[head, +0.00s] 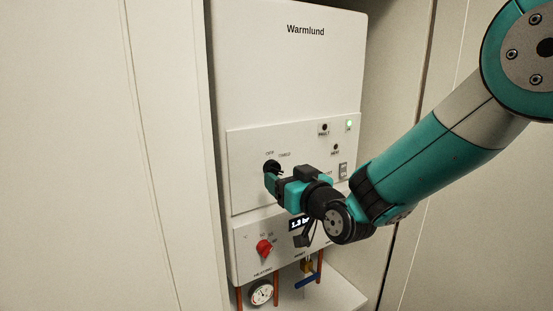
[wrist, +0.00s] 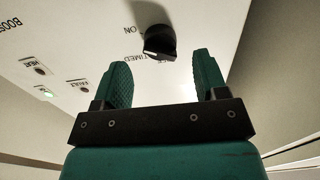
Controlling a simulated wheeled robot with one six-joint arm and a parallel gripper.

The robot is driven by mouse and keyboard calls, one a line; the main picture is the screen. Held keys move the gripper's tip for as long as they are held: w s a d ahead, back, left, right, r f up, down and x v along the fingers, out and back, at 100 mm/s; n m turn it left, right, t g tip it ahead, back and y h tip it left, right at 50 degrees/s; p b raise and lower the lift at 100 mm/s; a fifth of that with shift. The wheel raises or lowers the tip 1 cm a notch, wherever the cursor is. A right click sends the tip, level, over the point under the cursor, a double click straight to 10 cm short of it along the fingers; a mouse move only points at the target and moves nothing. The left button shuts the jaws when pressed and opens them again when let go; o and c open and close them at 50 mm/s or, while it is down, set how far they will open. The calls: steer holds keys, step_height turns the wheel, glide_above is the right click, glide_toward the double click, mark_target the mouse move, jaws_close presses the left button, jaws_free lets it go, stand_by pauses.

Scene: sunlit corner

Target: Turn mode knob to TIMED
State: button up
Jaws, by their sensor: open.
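The black mode knob (head: 271,166) is on the left of the white boiler's upper control panel, partly hidden by my gripper in the head view. In the wrist view the knob (wrist: 160,42) is seen close up, with inverted lettering including TIMED and ON beside it. A small pale mark shows on its lower-left side; I cannot tell its exact setting. My gripper (wrist: 165,66) is open, its two teal fingers apart. The knob appears just beyond the fingertips, between them in the picture; contact cannot be told. In the head view my gripper (head: 271,181) is at the knob.
A red knob (head: 264,247) and a lit display (head: 299,223) are on the lower panel. A rocker switch (head: 342,170) and a green light (head: 349,124) are to the right. A gauge (head: 261,292), blue valve handle (head: 307,281) and copper pipes are below. Cabinet walls flank the boiler.

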mark_target(277, 173)
steer(key=shift+p+x, duration=0.65)
steer(key=shift+x, duration=1.35)
steer(key=c, duration=0.9)
